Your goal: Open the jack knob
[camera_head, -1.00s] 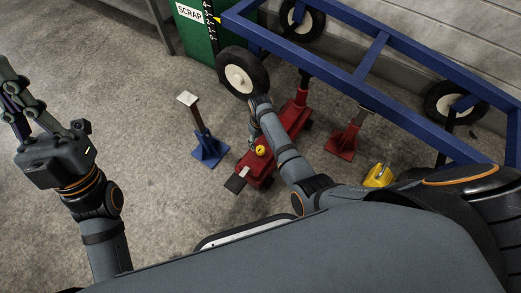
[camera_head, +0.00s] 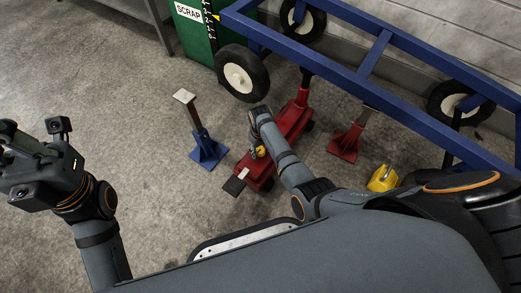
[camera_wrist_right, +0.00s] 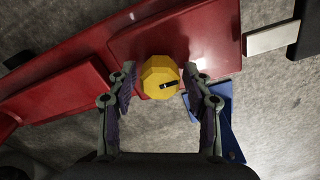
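The jack knob (camera_wrist_right: 160,78) is a yellow, many-sided knob with a black mark on its face. It sits beside the red jack (camera_wrist_right: 60,92) in the right wrist view. My right gripper (camera_wrist_right: 160,85) is open, with one finger on each side of the knob and a narrow gap visible at each side. In the head view the knob (camera_head: 259,152) is partly hidden by my right gripper (camera_head: 254,150), low over the red jack (camera_head: 288,122). My left gripper (camera_head: 12,155) is raised at the left edge, away from the jack; its fingers are partly cut off.
A blue jack stand (camera_head: 208,150) is left of the jack, and a red stand (camera_head: 345,142) is right of it. A blue cart frame (camera_head: 340,65) with wheels (camera_head: 243,76) stands behind. A yellow block (camera_head: 382,178) lies at right. Floor at left is clear.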

